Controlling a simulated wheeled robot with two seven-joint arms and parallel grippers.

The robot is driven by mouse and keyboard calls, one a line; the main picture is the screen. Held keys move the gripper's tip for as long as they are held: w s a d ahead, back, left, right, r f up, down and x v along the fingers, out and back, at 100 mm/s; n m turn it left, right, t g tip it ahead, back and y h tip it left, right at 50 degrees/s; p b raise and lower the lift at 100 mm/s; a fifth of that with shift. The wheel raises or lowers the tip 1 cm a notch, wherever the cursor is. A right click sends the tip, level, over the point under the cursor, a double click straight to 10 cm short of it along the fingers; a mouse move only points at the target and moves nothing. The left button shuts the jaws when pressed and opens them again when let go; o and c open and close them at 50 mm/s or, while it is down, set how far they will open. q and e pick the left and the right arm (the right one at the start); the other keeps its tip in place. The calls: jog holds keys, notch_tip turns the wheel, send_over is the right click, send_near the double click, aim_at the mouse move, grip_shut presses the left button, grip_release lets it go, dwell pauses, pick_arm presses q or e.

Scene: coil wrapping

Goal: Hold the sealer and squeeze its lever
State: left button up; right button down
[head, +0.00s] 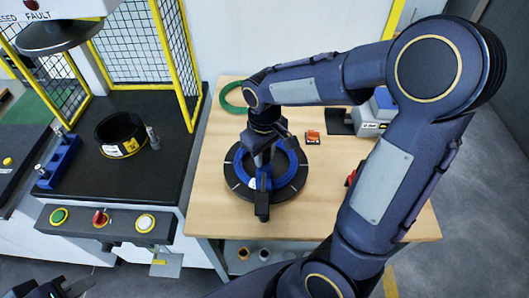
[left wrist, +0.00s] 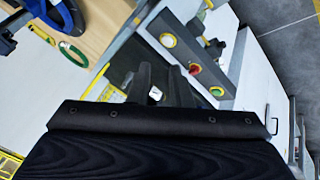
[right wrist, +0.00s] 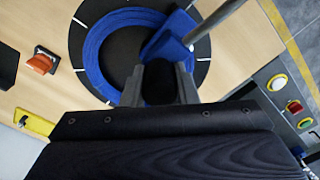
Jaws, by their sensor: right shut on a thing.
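A tool with a blue block (right wrist: 168,46) and a dark grey bar (right wrist: 215,22), seemingly the sealer, sits over the blue coil (right wrist: 97,50) in the right wrist view. My right gripper (right wrist: 160,84) is shut on its dark rounded grip, pointing down above the coil. In the head view my right gripper (head: 262,150) hides most of the tool. The blue coil (head: 290,187) lies flat on a black round turntable (head: 237,184). My left gripper (head: 48,290) is at the lower left edge, away from the table, and looks open and empty; its fingers show in the left wrist view (left wrist: 160,82).
An orange item (head: 312,136) and a green ring (head: 236,98) lie on the wooden table (head: 215,215). A grey device (head: 372,120) stands at its right. The machine to the left carries a black ring (head: 118,130), a blue block (head: 58,160) and a button panel (head: 125,221).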

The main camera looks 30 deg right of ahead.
pick_arm(q)
jog(key=w+d+r+m+g, duration=0.1)
jog(key=w+d+r+m, duration=0.1)
jog(key=w+d, duration=0.1)
jog(key=w+d+r+m+g, duration=0.1)
jog(key=w+d+r+m, duration=0.1)
jog(key=shift+d+g+h, duration=0.25)
jog(key=shift+g+h, duration=0.05)
grip_shut()
jog(key=m+g+y, duration=0.3)
jog(key=m+y, duration=0.2)
jog(key=m, duration=0.5)
send_over(262, 206)
jog(key=f, duration=0.1)
jog(key=shift+f, duration=3.8)
